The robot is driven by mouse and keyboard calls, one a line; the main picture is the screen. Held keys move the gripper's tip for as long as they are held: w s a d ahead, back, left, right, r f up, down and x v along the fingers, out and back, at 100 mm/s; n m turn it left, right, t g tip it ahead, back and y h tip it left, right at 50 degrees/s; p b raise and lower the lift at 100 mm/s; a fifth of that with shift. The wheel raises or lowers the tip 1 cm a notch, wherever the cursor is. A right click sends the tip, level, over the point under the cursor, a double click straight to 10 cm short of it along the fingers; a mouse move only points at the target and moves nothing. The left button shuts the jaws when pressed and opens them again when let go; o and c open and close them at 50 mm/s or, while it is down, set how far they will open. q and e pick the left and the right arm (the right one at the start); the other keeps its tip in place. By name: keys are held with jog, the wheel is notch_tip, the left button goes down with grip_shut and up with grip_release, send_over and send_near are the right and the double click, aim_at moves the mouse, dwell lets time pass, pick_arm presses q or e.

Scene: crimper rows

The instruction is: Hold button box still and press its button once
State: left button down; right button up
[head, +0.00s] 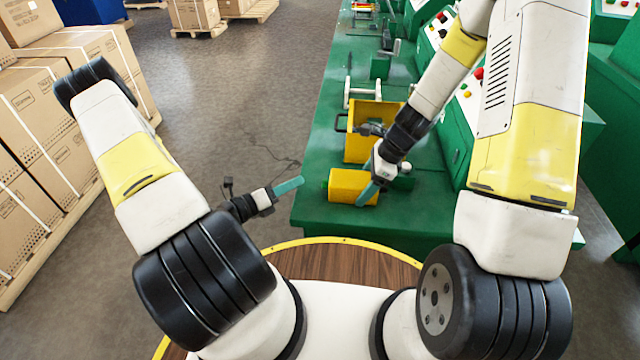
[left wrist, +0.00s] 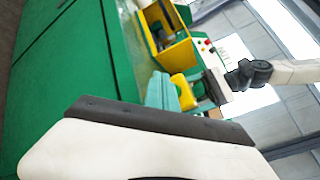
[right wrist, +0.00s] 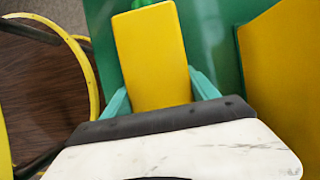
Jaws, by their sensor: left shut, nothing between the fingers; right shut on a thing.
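The yellow button box (head: 345,184) lies on the green bench near its front edge. My right gripper (head: 368,192) is shut on it. In the right wrist view the box (right wrist: 152,55) sits between the two teal fingers (right wrist: 160,98). My left gripper (head: 298,184) is shut and empty, in the air to the left of the box and apart from it. In the left wrist view its closed teal fingers (left wrist: 160,92) show in front of the box (left wrist: 184,92).
A larger open yellow bin (head: 360,148) stands on the green bench (head: 320,208) just behind the box. A sloped control panel (head: 466,105) with coloured buttons is at the right. Cartons (head: 50,130) stand at the far left. The bench left of the box is clear.

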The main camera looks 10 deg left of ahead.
aim_at(311, 192)
pick_arm(q)
jog(key=a+f+m+g+h, duration=0.1)
jog(key=a+m+g+h, duration=0.5)
jog(key=m, duration=1.1)
jog(key=a+g, duration=0.3)
jog(key=g, duration=0.2)
jog(key=shift+s+a+m, duration=0.15)
jog(key=shift+m, duration=0.25)
jog(key=shift+f, duration=0.1)
jog(key=d, duration=0.9)
jog(key=w+d, duration=0.1)
jog(key=d, duration=0.4)
jog(key=shift+r, duration=0.35)
